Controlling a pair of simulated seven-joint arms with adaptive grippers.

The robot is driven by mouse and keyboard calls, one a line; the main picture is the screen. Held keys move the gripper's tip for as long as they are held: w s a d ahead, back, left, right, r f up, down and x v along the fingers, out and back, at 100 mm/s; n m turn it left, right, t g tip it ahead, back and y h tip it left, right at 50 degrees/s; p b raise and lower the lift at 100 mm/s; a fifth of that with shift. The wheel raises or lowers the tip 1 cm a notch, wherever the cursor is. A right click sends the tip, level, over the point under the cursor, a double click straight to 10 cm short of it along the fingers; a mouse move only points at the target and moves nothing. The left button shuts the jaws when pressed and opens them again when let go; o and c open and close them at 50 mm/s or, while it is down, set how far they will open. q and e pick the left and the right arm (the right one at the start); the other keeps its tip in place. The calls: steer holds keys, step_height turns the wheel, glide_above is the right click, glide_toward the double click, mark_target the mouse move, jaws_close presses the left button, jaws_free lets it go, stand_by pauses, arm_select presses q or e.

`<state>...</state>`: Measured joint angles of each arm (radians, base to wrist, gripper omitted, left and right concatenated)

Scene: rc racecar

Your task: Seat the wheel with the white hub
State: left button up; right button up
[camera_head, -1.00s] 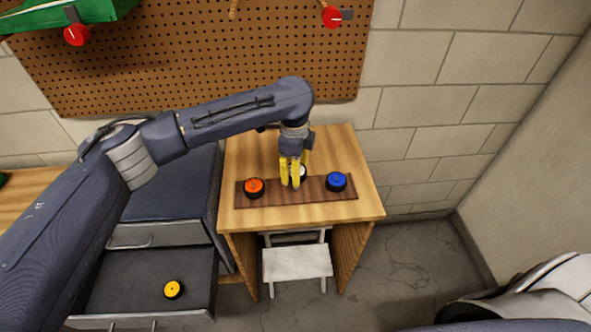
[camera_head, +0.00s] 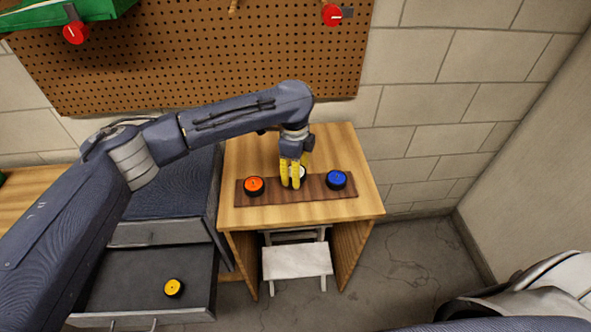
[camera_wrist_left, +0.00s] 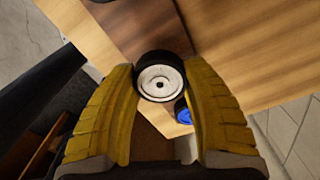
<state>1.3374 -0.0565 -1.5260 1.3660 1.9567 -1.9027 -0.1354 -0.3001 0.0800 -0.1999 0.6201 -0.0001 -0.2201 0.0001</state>
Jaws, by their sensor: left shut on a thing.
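The wheel with the white hub (camera_wrist_left: 160,82) has a black tyre and sits between my left fingertips in the left wrist view, its hub facing the camera. My left gripper (camera_head: 293,182) has yellow fingers and is shut on this wheel over the middle of the dark wooden board (camera_head: 315,194). In the head view the fingers hide most of the wheel, and only a bit of its white hub (camera_head: 302,172) shows. I cannot tell whether the wheel touches the board. My right gripper is out of view.
A wheel with an orange hub (camera_head: 254,186) is on the board's left end and one with a blue hub (camera_head: 336,180) on its right end. A yellow-hubbed wheel (camera_head: 173,288) lies in the open drawer (camera_head: 130,275). A white stool (camera_head: 297,262) stands under the table (camera_head: 355,212).

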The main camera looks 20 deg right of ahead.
arm_select(q)
steer(key=shift+f, duration=1.95)
steer(key=o, duration=1)
steer(key=shift+o, duration=0.2)
steer(key=shift+r, duration=0.1)
step_height(320, 180, up, 12)
steer(key=shift+a, duration=0.1)
